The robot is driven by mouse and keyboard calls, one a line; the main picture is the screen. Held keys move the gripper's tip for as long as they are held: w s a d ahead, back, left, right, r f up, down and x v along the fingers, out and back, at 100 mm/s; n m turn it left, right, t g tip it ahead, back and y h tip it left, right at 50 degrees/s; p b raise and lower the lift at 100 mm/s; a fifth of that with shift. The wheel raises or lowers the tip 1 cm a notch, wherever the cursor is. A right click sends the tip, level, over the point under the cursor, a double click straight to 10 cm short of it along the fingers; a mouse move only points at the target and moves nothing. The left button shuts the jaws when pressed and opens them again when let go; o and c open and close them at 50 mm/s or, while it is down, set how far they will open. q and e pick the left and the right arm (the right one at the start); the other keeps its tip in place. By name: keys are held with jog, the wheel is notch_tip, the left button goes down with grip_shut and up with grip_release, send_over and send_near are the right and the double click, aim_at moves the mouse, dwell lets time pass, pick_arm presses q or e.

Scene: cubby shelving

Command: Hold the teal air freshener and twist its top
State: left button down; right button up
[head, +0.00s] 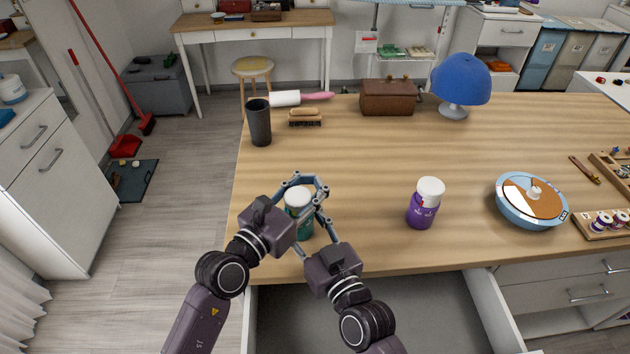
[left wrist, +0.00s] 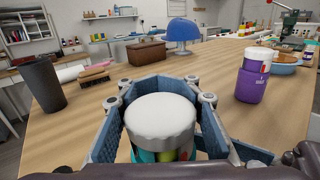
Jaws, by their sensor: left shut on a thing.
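The teal air freshener (head: 304,228) stands upright near the table's front left edge, with a white ribbed top (head: 298,198). My left gripper (head: 308,188) is shut on it, its blue-grey fingers around the bottle. In the left wrist view the white top (left wrist: 160,118) shows between the fingers, with the teal body (left wrist: 143,156) partly hidden below. My right gripper (head: 312,224) is close by on the right side of the bottle. Its fingers overlap the bottle and the left fingers in the head view, so I cannot tell how far open they are or whether they touch.
A purple bottle with a white cap (head: 424,205) stands to the right. A blue round dish (head: 510,205) lies beyond it. A dark cup (head: 259,123), brush (head: 305,118), brown case (head: 388,98) and blue lamp (head: 460,80) stand farther back. An open drawer (head: 380,318) is below the table's front edge.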

aim_at(289, 207)
pick_arm(q)
jog(key=shift+f, duration=0.1)
pick_arm(e)
jog(key=shift+d, duration=0.1)
pick_arm(q)
jog(key=c, duration=1.5)
grip_release()
jog(key=shift+c, duration=0.2)
jog(key=shift+a, duration=0.1)
jog(key=v, duration=1.2)
pick_arm(e)
jog(key=o, duration=1.4)
jog(key=shift+c, duration=0.2)
